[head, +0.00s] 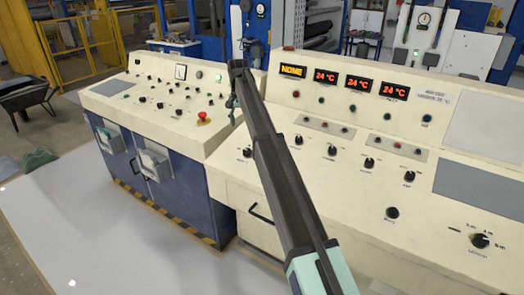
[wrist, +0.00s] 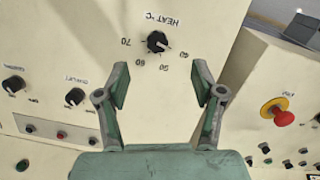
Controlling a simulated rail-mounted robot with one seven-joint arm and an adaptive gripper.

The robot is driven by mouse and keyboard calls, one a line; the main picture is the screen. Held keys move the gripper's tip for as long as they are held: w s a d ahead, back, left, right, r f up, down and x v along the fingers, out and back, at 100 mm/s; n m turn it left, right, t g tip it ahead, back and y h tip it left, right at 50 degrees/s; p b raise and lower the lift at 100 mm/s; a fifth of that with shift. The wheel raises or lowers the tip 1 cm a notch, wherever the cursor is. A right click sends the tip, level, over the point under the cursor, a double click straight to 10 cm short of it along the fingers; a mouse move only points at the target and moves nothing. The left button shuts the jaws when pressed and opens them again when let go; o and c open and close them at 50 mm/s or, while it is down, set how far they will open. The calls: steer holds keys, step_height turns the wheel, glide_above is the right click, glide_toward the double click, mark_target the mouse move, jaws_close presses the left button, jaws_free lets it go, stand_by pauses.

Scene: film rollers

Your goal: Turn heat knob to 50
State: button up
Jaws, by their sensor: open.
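The heat knob (wrist: 157,42) is a small black dial on the cream panel in the wrist view, under a "HEAT °C" label. Numbers including 70, 60 and 50 run around it. Its exact setting is too small to read. In the head view it appears to be the leftmost black knob (head: 247,152) on the right console's sloping face. My gripper (wrist: 160,82) is open and empty, its green fingers apart, with the knob beyond and between them in the picture. The gripper does not touch the knob. In the head view my gripper (head: 232,101) is small and partly hidden by my arm.
A red mushroom button (wrist: 283,117) on a yellow ring sits on the left console; it also shows in the head view (head: 204,118). Other knobs, such as the exhaust knob (wrist: 75,97), stand beside the heat knob. The panel around the heat knob is clear.

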mark_target(247, 150)
steer(key=shift+m, duration=0.5)
steer(key=f+p, duration=0.1)
steer(key=f, duration=0.3)
steer(key=w+d+f+p, duration=0.1)
steer(key=f, duration=0.4)
steer(key=f+p, duration=0.1)
steer(key=f, duration=0.4)
steer(key=shift+w+d+f, duration=0.1)
steer(key=shift+w+d, duration=0.2)
steer(key=c, duration=1.1)
